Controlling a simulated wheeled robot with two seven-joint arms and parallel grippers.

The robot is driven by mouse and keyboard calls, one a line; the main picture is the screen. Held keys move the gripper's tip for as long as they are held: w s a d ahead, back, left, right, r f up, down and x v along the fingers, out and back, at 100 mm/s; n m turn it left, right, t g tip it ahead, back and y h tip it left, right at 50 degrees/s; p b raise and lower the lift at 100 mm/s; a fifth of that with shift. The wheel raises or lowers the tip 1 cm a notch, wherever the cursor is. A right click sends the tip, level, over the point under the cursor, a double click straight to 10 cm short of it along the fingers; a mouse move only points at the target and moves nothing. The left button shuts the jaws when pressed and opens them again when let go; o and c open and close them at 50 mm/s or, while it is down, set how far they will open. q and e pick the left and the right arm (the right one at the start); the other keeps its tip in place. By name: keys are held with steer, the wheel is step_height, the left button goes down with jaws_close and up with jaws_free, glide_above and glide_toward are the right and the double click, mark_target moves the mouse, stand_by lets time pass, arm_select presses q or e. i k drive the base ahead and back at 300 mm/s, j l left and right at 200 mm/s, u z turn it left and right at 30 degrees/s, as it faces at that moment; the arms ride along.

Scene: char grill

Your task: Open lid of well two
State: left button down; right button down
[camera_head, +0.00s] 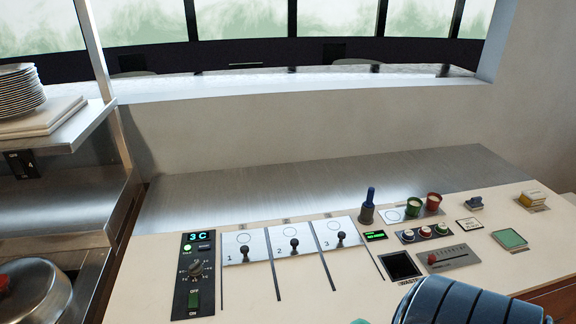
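Three pale flat lids lie side by side on the cream counter, numbered 1, 2 and 3, each with a black knob near its front edge. The lid of well two (293,239) is the middle one. It lies flat and looks closed, with its knob (294,244) upright. The lid of well one (244,246) is to its left and the lid of well three (337,233) to its right; both also look closed. Dark slots run forward on the counter between the lids.
A black control panel (194,275) reading "3 C" stands left of the lids. To the right are a blue-handled tool (367,206), a square dark opening (400,266), a red slider panel (448,257) and cups (414,206). A banded blue rounded shape (470,304) covers the lower right.

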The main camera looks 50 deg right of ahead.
mark_target(292, 236)
steer(key=z, duration=1.4)
